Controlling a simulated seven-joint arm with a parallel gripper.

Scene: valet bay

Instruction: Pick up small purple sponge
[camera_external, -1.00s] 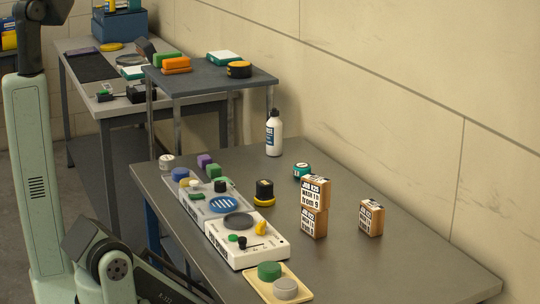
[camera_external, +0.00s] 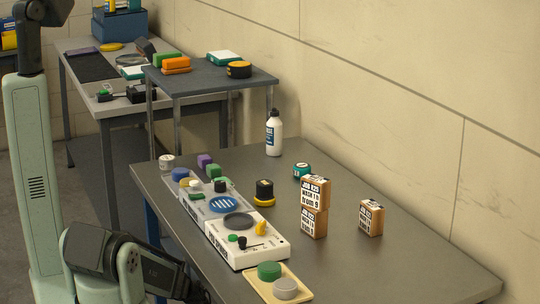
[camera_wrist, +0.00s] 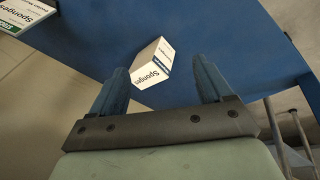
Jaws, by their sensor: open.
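A small purple block (camera_external: 204,160), which looks like the small purple sponge, is at the far left end of the near grey table (camera_external: 390,262), beside a green block (camera_external: 213,171). My gripper (camera_wrist: 159,75) is open with nothing between its fingers in the wrist view. The purple block is not visible in that view. A white box marked "Sponges" (camera_wrist: 153,63) shows beyond the fingertips against a blue surface (camera_wrist: 226,36). The external view does not show my gripper.
A white unit with dark and blue discs (camera_external: 244,256), a tray with green and grey discs (camera_external: 258,290), stacked labelled boxes (camera_external: 314,222), a single box (camera_external: 371,218) and a white bottle (camera_external: 273,135) stand on the near table. Its right front is clear.

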